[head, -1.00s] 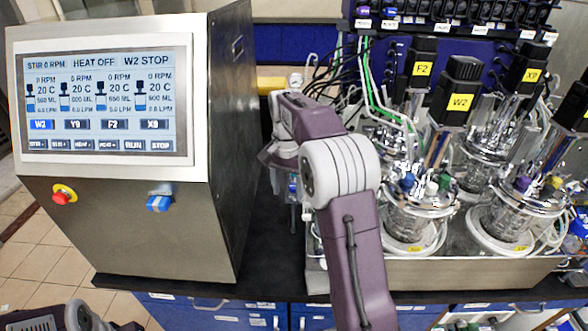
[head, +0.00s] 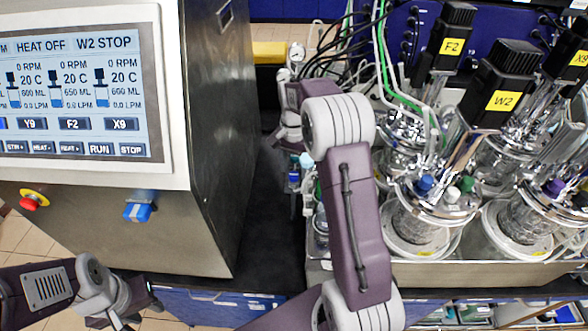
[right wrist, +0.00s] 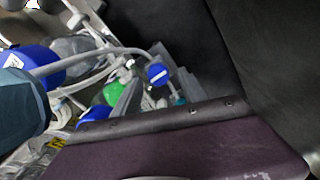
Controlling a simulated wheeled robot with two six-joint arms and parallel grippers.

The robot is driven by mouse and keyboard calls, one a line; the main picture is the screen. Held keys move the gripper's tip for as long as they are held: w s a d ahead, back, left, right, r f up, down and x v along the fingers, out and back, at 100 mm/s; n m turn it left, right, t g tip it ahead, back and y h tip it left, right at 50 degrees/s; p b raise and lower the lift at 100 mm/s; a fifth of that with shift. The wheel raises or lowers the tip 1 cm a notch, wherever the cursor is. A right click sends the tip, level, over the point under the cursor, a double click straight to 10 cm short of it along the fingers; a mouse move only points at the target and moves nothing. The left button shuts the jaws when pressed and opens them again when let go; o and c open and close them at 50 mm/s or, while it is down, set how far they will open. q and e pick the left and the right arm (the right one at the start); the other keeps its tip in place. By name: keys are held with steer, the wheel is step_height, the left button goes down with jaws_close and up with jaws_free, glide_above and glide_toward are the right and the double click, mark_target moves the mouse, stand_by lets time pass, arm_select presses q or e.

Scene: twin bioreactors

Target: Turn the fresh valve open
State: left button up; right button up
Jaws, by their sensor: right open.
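In the right wrist view a round blue knob (right wrist: 158,74) with a white mark sits on a thin stem. I cannot read whether this is the fresh valve. My right gripper (right wrist: 155,88) has its grey fingers apart, with the knob between or just beyond them; I cannot tell whether they touch it. In the head view my right arm reaches into the gap between the console and the vessels, and its wrist hides most of the gripper. My left gripper (head: 140,298) is low at the left, away from everything; its jaws are unclear.
The console (head: 215,140) with its screen stands left, with a red button (head: 34,200) and a blue knob (head: 138,211) on its front. Glass vessels with black motors (head: 499,83) crowd the right. Small bottles (head: 294,178) stand in the narrow gap. Green, blue-capped parts and tubing surround the right gripper.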

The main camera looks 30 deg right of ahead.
steer(key=shift+f, duration=0.35)
steer(key=shift+s+a, duration=0.2)
steer(key=shift+s, duration=0.15)
steer(key=shift+w+d, duration=0.1)
steer(key=shift+w, duration=0.05)
jaws_close()
arm_select(q)
steer(key=shift+s+a+r, duration=0.1)
steer(key=shift+s, duration=0.1)
